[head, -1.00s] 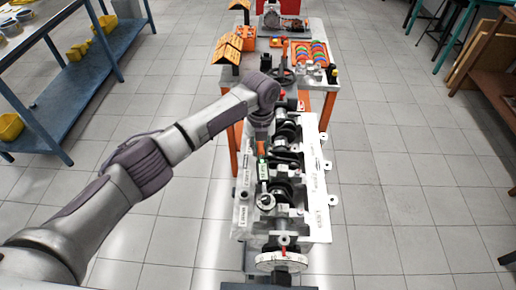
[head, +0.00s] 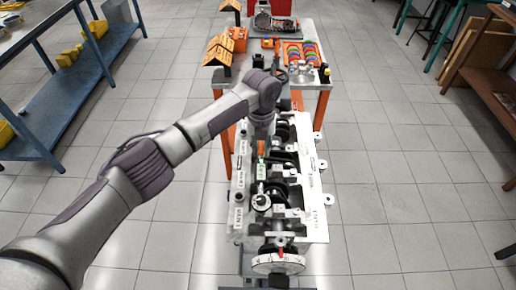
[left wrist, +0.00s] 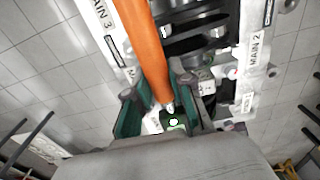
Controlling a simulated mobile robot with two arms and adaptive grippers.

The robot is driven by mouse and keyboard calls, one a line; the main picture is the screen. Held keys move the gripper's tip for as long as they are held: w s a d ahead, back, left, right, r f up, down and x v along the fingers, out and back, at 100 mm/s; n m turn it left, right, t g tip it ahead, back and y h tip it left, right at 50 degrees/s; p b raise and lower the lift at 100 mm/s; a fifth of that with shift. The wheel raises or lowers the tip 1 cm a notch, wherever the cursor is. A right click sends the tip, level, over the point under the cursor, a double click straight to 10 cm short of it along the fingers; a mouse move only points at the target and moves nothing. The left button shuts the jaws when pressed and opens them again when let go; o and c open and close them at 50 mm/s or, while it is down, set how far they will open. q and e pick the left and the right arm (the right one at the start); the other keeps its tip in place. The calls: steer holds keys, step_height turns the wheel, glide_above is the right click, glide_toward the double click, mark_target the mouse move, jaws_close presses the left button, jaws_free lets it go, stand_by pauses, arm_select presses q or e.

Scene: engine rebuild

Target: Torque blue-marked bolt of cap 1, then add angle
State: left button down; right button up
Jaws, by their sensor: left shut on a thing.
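The engine block (head: 240,190) lies lengthwise in the head view, with the crankshaft (head: 284,133) and several bearing caps along it. My left gripper (head: 262,140) is over the block, shut on an orange-handled torque wrench (head: 261,148). The wrench's green body and round silver head (head: 261,201) point toward the near end, over the left side of the caps. In the left wrist view the orange handle (left wrist: 146,45) runs between the green-padded fingers (left wrist: 160,118), near labels MAIN 3 and MAIN 2. The blue-marked bolt cannot be made out. My right gripper is not in view.
A dial-like disc (head: 278,263) with a red pointer is at the block's near end. Behind the block, a bench (head: 320,84) holds orange bins, colored rings and a grey tray (head: 277,32). A blue shelf (head: 65,110) stands left.

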arm_select(q)
steer(key=shift+d+r, duration=0.15)
steer(key=shift+d, duration=0.25)
steer(key=shift+d+m, duration=0.15)
steer(key=shift+m, duration=0.15)
steer(key=shift+d+m+b, duration=0.5)
steer(key=shift+d+b, duration=0.15)
steer(key=shift+d, duration=0.05)
steer(key=shift+s+d+m+b, duration=0.15)
steer(key=shift+d+m, duration=0.25)
steer(key=shift+d, duration=0.2)
steer(key=shift+s+d+m+b, duration=0.1)
steer(key=shift+d+m+b, duration=0.05)
steer(key=shift+d+m, duration=0.35)
stand_by(1.9)
stand_by(0.3)
steer(key=shift+a+n+p, duration=0.2)
steer(key=shift+n+p, duration=0.1)
steer(key=shift+p, duration=0.05)
stand_by(1.2)
steer(key=shift+w+a+n+p, duration=0.15)
steer(key=shift+a+n+p, duration=0.4)
steer(key=shift+a+p, duration=0.3)
steer(key=shift+w+a+n+p, duration=0.15)
steer(key=shift+a+n+p, duration=0.45)
steer(key=shift+a, duration=0.3)
